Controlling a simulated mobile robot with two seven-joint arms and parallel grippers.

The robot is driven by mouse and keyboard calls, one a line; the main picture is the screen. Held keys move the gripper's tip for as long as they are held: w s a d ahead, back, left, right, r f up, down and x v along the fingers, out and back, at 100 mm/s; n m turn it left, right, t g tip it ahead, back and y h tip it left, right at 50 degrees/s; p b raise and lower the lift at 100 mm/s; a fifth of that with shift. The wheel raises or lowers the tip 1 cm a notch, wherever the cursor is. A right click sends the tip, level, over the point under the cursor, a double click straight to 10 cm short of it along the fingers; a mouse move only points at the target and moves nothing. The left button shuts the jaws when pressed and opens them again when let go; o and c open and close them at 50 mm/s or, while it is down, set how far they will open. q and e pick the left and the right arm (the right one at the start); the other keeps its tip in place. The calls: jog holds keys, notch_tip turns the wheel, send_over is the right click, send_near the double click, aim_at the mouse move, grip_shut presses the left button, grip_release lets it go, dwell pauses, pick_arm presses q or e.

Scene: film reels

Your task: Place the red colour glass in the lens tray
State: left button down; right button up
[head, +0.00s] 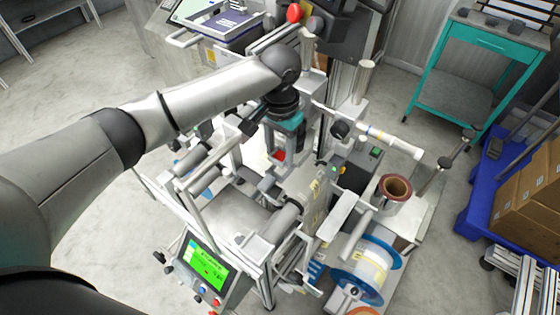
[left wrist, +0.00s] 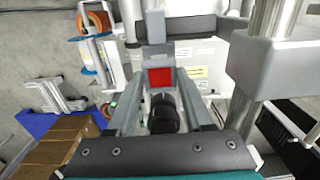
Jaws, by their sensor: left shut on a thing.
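My left gripper (head: 281,150) hangs from the arm that comes in from the left, over the middle of the film machine. In the left wrist view its two fingers (left wrist: 159,84) close in on the red colour glass (left wrist: 160,77), a small flat red square held between the tips. The glass also shows as a small red patch in the head view (head: 278,156), below the gripper. Machine frames surround it closely; I cannot tell whether the glass touches anything else. I cannot make out the lens tray for certain. My right gripper is not in view.
The machine's rails and rollers (head: 287,211) crowd the gripper. A green-screen panel (head: 205,265) stands in front, a blue reel (head: 367,266) at the right. A teal cart (head: 490,42) stands back right; boxes (head: 530,195) sit on a blue pallet (head: 480,205).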

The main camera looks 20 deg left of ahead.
aim_at(280, 155)
pick_arm(q)
jog(key=shift+f, duration=1.9)
jog(key=shift+f, duration=0.15)
jog(key=shift+c, duration=1.5)
grip_release()
notch_tip(280, 155, up, 12)
jog(key=shift+r+p, duration=0.2)
jog(key=shift+p, duration=0.25)
